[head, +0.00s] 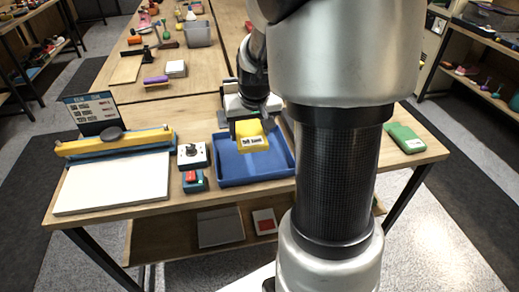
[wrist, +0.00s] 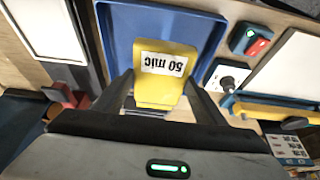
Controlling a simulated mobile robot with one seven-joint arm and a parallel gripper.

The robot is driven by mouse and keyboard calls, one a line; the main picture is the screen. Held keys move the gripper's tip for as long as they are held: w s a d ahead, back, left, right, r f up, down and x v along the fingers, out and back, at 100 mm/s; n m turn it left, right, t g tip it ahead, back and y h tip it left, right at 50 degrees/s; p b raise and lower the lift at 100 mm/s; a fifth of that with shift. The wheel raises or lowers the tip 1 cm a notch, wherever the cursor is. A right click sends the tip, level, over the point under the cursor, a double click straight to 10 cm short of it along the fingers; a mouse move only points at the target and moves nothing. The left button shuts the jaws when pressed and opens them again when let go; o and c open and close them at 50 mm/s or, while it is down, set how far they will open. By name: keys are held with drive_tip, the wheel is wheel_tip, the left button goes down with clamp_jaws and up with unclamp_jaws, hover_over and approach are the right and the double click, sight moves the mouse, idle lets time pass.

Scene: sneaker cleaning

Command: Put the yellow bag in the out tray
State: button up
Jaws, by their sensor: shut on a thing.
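The yellow bag (head: 251,137) has a white label and is held in my gripper (head: 249,124), above the blue tray (head: 277,176). In the wrist view the bag (wrist: 164,92), its label reading "50 mic", sits between the two fingers of my gripper (wrist: 160,98). The blue tray (wrist: 122,28) lies behind and below the bag there. The tray's inside looks empty where it shows. My arm hides part of its right side in the head view.
A laminator-like device with a white board (head: 112,184) is left of the tray. A knob box (head: 193,155) and a red-green switch box (head: 194,181) stand between them. A green box (head: 404,138) lies at the table's right end. Several items stand on tables behind.

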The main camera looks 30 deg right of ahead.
drive_tip(key=shift+w+d, duration=0.15)
drive_tip(key=shift+d, duration=0.3)
wheel_tip(320, 180, down, 10)
drive_tip(key=shift+r+b, duration=0.1)
drive_tip(key=shift+b, duration=1.05)
drive_tip(key=shift+f, duration=0.2)
drive_tip(key=o, duration=1.2)
drive_tip(key=shift+c, duration=0.2)
